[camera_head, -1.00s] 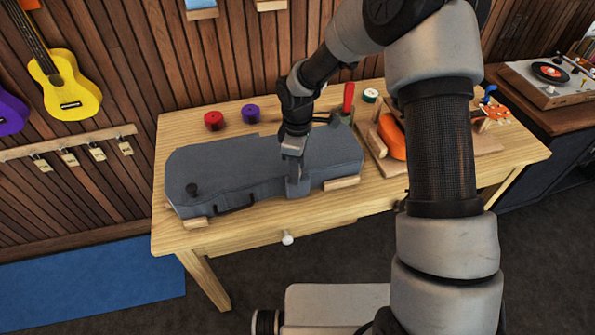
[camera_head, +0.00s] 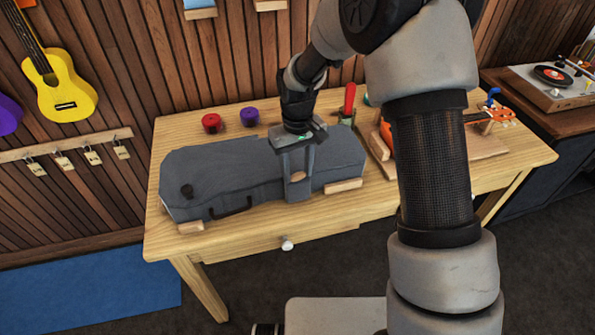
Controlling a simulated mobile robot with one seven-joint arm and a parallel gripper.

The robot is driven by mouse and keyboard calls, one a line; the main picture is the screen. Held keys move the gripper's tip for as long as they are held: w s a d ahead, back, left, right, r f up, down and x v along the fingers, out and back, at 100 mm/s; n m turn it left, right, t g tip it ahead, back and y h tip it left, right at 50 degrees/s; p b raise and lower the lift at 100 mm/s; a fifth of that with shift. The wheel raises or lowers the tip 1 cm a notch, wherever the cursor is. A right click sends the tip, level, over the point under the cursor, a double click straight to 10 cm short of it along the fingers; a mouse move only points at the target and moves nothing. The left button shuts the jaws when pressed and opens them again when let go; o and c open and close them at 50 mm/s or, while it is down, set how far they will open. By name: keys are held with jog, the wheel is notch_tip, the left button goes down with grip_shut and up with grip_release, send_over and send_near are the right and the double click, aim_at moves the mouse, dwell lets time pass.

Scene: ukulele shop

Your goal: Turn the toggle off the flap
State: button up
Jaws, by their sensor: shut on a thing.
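A grey ukulele case (camera_head: 225,175) lies on the wooden table. Its grey flap (camera_head: 298,192) hangs over the front edge, right of the black handle. A small tan wooden toggle (camera_head: 298,176) shows at the flap. My gripper (camera_head: 297,173) points down at the flap, shut on the toggle, with a finger on each side of it. The gripper body hides the upper part of the flap. I cannot tell whether the toggle still overlaps the flap.
Red (camera_head: 211,122) and purple (camera_head: 249,116) round items stand behind the case. A red-handled tool (camera_head: 348,103) stands behind its right end. An orange ukulele (camera_head: 501,117) lies at the right, partly behind my arm. Wooden blocks (camera_head: 343,185) flank the case. Table space at the front left is clear.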

aim_at(298, 174)
jog(key=shift+m, duration=1)
jog(key=o, duration=1)
jog(key=shift+o, duration=0.2)
notch_tip(298, 174, up, 18)
jog(key=shift+f+p, duration=0.25)
jog(key=shift+p, duration=0.05)
